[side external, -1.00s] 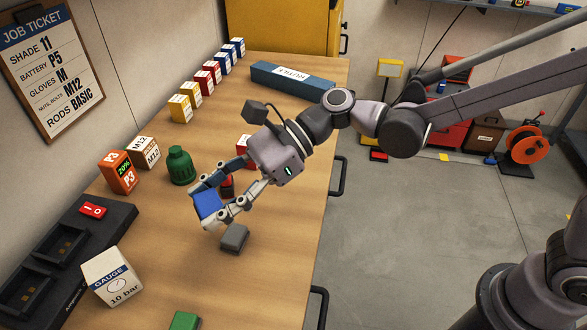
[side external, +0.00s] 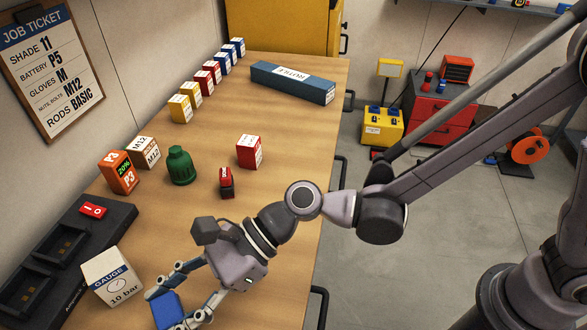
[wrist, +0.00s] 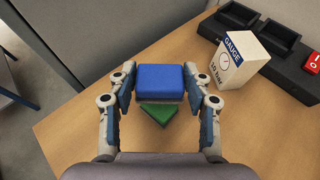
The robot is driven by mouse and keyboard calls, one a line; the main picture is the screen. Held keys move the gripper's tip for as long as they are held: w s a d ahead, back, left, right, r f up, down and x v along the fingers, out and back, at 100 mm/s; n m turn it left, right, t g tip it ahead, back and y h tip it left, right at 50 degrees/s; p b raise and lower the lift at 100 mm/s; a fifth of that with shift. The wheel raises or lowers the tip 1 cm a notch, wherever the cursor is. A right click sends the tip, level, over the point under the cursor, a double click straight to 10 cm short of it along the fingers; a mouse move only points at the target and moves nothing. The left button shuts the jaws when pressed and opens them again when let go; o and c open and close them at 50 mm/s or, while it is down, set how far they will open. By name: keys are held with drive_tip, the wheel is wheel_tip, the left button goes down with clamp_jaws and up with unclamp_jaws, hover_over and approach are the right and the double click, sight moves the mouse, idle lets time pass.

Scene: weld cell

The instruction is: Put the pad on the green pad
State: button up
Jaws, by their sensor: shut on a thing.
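My gripper (side external: 178,305) is shut on a blue pad (side external: 166,310) near the front of the bench in the side view. In the wrist view the blue pad (wrist: 160,78) sits between both fingers, its broad face visible. The green pad (wrist: 157,115) shows partly in the wrist view, just below the blue pad in the picture and turned at an angle to it. The blue pad covers part of it. The gap between the two pads cannot be told. In the side view the green pad is hidden behind my gripper.
A white gauge box (side external: 111,277) stands close to the left of my gripper, beside the black charger (side external: 75,250). A green bottle (side external: 181,165), a small red item (side external: 227,183) and several boxes stand farther back. The wooden bench (side external: 270,215) is clear between them.

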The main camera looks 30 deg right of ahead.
drive_tip(key=shift+f, duration=2)
drive_tip(key=shift+f, duration=0.1)
drive_tip(key=o, duration=0.9)
drive_tip(key=shift+o, duration=0.2)
